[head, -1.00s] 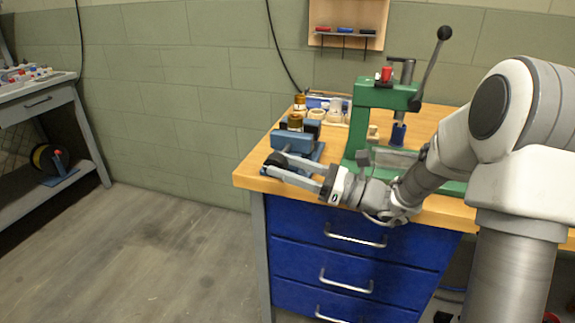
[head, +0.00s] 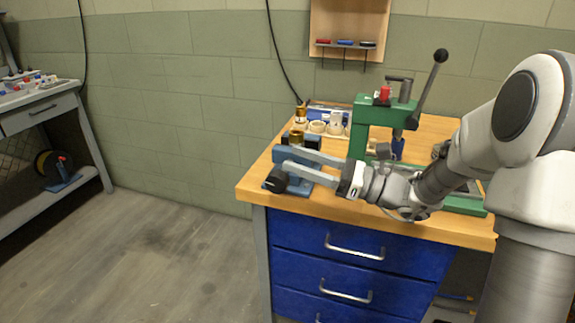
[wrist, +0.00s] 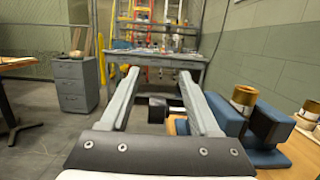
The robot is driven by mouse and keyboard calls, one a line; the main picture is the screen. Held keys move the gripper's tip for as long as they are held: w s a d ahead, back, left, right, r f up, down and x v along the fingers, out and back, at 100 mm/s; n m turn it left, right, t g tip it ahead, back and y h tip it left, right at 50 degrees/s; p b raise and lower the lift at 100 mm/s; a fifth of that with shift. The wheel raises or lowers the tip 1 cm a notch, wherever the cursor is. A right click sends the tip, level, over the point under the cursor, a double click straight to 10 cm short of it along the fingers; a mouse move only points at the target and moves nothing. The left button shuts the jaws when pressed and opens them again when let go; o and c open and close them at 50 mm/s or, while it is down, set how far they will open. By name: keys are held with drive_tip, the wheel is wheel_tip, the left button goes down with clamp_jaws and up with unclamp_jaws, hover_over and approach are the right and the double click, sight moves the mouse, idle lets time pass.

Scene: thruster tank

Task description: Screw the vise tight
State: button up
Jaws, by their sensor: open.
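The blue vise (head: 318,176) stands at the left front corner of the wooden bench. Its black screw knob (head: 276,180) faces the front left. My gripper (head: 287,157) is open and empty, its two long grey fingers reaching left over the vise, tips close to the knob. In the wrist view, the knob (wrist: 157,108) shows between and below my fingers (wrist: 160,75); I cannot tell whether they touch it. The vise's blue body (wrist: 225,114) is to the right there, with dark jaws and a brass-coloured part (wrist: 243,97). My fingers partly hide the vise in the head view.
A green press (head: 360,125) with a lever stands right of the vise on the wooden bench (head: 253,188). Small pots (head: 317,127) and a blue box sit behind the vise. Blue drawers (head: 335,265) are below. The floor to the left is clear.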

drive_tip(key=s+d+r+p, duration=0.2)
drive_tip(key=d+r, duration=0.3)
drive_tip(key=d, duration=0.3)
drive_tip(key=shift+s+d+p, duration=0.15)
drive_tip(key=shift+s+p, duration=0.15)
drive_tip(key=shift+r, duration=0.1)
